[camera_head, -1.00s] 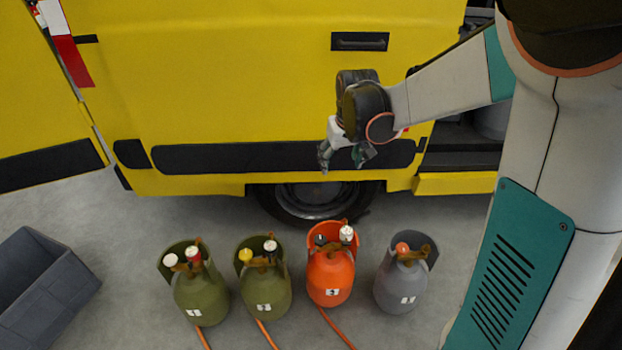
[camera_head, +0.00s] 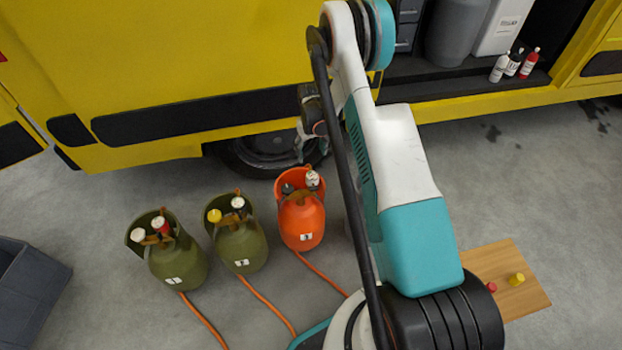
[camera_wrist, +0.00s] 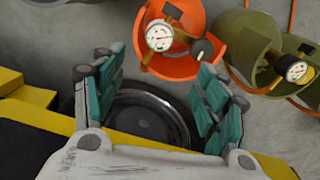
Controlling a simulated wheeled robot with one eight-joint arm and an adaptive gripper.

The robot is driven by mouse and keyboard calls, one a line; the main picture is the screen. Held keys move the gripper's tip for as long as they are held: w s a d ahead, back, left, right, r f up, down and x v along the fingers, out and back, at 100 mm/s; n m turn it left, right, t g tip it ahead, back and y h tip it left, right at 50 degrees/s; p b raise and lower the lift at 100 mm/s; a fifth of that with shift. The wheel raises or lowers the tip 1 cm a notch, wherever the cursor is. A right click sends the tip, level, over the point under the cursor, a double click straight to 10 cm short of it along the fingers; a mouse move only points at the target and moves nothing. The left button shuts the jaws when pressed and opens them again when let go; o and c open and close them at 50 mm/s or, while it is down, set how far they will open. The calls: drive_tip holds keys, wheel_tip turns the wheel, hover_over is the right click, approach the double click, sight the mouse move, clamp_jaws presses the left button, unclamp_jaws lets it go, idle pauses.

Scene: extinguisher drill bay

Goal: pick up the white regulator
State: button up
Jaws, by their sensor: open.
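The white regulator (camera_head: 312,178) has a round gauge on top and sits at the top of the orange cylinder (camera_head: 303,225). In the wrist view its gauge face (camera_wrist: 159,35) shows at the top, left of centre, inside the orange collar. My gripper (camera_wrist: 155,65) is open and empty, with its two green-padded fingers spread. The regulator appears beyond the fingertips, between their lines, and apart from them. In the head view my gripper (camera_head: 300,148) hangs above and behind the orange cylinder, in front of the van's wheel, partly hidden by my arm.
Two green cylinders (camera_head: 178,265) (camera_head: 242,247) stand left of the orange one, with their own knobs and gauges. Orange hoses (camera_head: 265,303) run along the floor. The yellow van (camera_head: 200,60) is close behind. A grey crate (camera_head: 35,290) stands left; a wooden board (camera_head: 520,285) lies right.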

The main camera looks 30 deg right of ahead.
drive_tip(key=b, duration=0.3)
approach(312, 175)
wheel_tip(312, 175, down, 5)
drive_tip(key=shift+a+f, duration=0.1)
wheel_tip(312, 175, down, 5)
drive_tip(key=b, duration=0.2)
drive_tip(key=shift+f+b, duration=0.1)
drive_tip(key=shift+b, duration=0.3)
drive_tip(key=c, duration=1.2)
